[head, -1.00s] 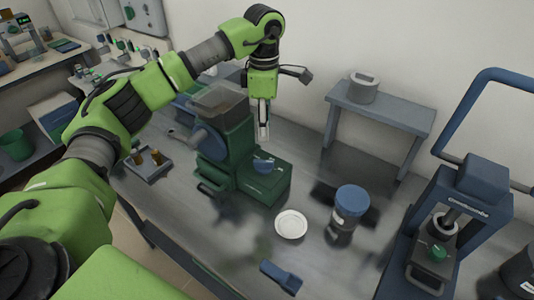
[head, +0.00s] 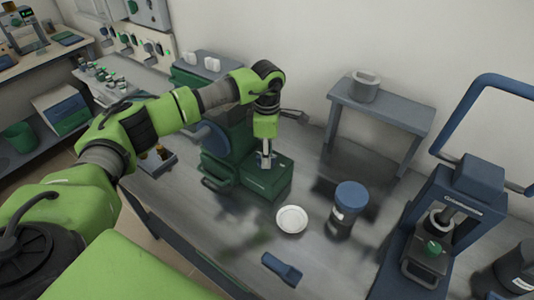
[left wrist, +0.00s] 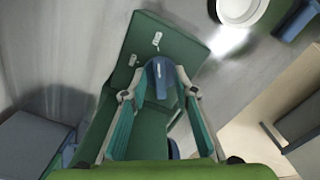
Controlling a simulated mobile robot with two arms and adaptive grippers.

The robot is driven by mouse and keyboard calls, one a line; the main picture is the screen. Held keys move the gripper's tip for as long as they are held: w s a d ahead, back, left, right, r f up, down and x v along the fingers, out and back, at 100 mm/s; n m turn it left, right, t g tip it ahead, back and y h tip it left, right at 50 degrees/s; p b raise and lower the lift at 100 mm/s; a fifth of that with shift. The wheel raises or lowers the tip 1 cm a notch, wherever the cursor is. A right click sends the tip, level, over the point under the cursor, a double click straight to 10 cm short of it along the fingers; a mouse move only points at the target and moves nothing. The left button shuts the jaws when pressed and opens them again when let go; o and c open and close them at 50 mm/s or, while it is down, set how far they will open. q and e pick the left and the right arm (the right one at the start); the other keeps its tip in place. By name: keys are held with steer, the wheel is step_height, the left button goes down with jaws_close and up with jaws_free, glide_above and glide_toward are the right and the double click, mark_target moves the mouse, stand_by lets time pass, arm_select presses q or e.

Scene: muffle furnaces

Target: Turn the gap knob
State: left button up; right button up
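The green machine (head: 245,172) stands on the grey bench. Its low front block carries the blue gap knob (left wrist: 161,76), which shows clearly in the left wrist view. My left gripper (head: 265,160) points down over this block and hides most of the knob in the head view. In the left wrist view the left gripper (left wrist: 158,95) is open. Its two fingers are spread on either side of the knob, with gaps between the tips and the knob. I cannot tell how far above the block the tips are. My right gripper is not in view.
A white dish (head: 291,219), a blue-lided jar (head: 350,206) and a blue scoop (head: 282,269) lie in front and right of the machine. A blue press (head: 470,205) stands at the right. A grey stand (head: 385,112) is behind. Bare bench surrounds the dish.

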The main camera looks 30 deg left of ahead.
arm_select(q)
jaws_close()
steer(key=shift+n, duration=0.3)
steer(key=n+b, duration=0.1)
steer(key=n, duration=0.1)
steer(key=shift+f+n, duration=0.1)
steer(key=shift+n, duration=0.3)
steer(key=n+b, duration=0.1)
steer(key=n, duration=0.4)
steer(key=shift+w+a+b, duration=0.1)
steer(key=shift+b, duration=0.25)
steer(key=n, duration=0.7)
steer(key=shift+b, duration=0.35)
steer(key=n, duration=0.5)
steer(key=shift+a, duration=0.15)
steer(key=shift+n, duration=0.4)
